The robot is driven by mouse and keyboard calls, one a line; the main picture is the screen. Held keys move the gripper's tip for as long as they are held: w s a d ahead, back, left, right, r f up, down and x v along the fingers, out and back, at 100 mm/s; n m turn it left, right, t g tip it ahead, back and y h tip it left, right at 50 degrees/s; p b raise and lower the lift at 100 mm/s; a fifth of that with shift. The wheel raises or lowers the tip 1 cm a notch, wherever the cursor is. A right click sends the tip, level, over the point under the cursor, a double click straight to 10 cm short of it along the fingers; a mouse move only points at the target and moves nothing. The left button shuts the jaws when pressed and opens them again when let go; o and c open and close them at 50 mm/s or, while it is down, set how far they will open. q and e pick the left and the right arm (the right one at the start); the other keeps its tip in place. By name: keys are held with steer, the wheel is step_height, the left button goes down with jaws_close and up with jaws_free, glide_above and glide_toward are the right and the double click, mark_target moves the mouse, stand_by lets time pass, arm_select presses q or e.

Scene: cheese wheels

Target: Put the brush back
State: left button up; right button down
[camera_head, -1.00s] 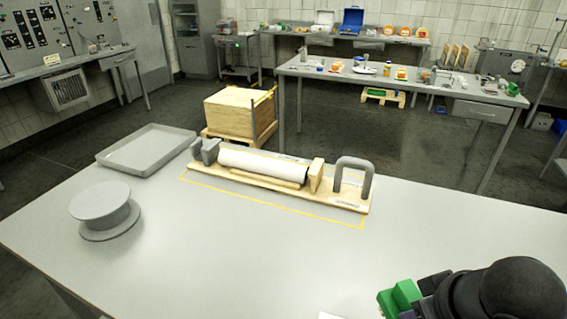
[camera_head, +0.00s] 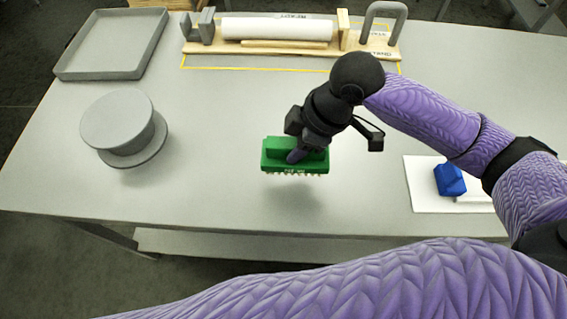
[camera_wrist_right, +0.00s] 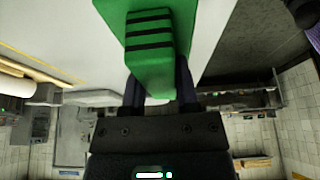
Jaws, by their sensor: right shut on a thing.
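The green brush (camera_head: 274,160) is in the head view, above the middle of the grey table, with its pale bristles facing down and a shadow below it. My right gripper (camera_head: 300,152) is shut on the brush's raised green grip from above. In the right wrist view the green brush (camera_wrist_right: 150,50) sits between the dark fingers, with dark stripes on its grip. Its bristles are hidden there. A white mat (camera_head: 426,195) lies on the table at the right, with a blue block (camera_head: 450,180) on it. My left gripper is not in view.
A wooden stand (camera_head: 350,48) with a white roll (camera_head: 278,28) and a grey handle (camera_head: 398,12) is at the back, beside yellow lines. A grey tray (camera_head: 72,72) and a grey spool (camera_head: 112,118) are at the left. The table's middle and front left are clear.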

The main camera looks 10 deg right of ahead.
step_height(320, 180, down, 6)
steer(key=shift+r+b, duration=0.1)
steer(key=shift+b, duration=0.75)
steer(key=shift+c, duration=1.8)
jaws_free()
steer(key=shift+r, duration=0.3)
steer(key=p+v, duration=0.4)
steer(key=v, duration=0.7)
steer(key=shift+d+r, duration=0.15)
steer(key=shift+s+r, duration=0.1)
steer(key=shift+r, duration=0.05)
